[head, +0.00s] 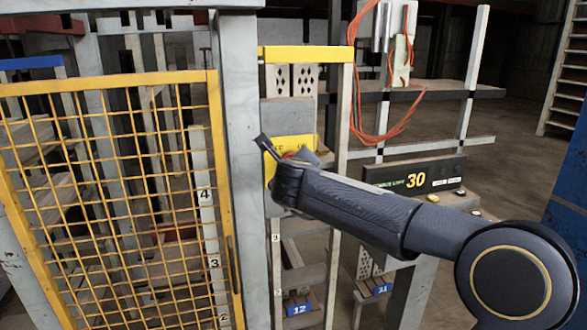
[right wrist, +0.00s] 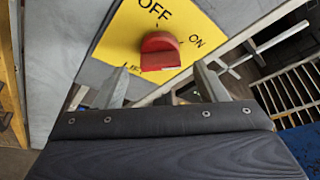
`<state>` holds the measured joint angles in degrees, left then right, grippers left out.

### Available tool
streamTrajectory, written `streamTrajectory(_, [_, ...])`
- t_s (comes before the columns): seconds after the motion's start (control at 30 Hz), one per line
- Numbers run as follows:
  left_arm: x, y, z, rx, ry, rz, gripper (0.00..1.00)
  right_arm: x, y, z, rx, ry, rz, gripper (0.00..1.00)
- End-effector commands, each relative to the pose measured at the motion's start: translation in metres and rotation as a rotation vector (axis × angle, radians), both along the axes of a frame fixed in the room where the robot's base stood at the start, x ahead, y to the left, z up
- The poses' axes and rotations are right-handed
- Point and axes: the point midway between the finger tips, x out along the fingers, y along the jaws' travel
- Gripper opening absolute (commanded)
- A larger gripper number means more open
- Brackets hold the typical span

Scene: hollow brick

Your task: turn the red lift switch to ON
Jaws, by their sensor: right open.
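The red lift switch (right wrist: 160,52) is a round knob with a bar handle on a yellow plate (right wrist: 125,40). The plate reads OFF above the knob and ON to its upper right; a third label at the lower left is partly hidden. My right gripper (right wrist: 160,72) is open, with one finger on each side of the knob's lower part in the right wrist view; I cannot tell whether they touch it. In the head view the right gripper (head: 283,147) is at the yellow plate (head: 286,141) and mostly hides the knob. My left gripper is not in view.
A yellow mesh gate (head: 120,190) and a grey post (head: 240,130) stand left of the plate. A dark display reading 30 (head: 415,178) is to the right, below orange cables (head: 365,125). Numbered shelf slots lie below the plate.

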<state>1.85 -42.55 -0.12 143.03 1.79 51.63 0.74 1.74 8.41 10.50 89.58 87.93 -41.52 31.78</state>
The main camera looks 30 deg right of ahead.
Motion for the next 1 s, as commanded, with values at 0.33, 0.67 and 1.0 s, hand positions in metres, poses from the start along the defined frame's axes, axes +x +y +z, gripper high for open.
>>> streamTrajectory(0.33, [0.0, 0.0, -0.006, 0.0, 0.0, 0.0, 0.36, -0.038, 0.022, 0.012, 0.001, -0.001, 0.001, 0.65])
streamTrajectory(0.67, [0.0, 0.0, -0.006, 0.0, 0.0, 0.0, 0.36, -0.04, 0.023, 0.012, 0.001, 0.001, 0.0, 0.65])
streamTrajectory(1.0, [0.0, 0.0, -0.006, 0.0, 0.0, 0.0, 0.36, -0.046, 0.027, 0.025, -0.095, -0.028, 0.075, 0.65])
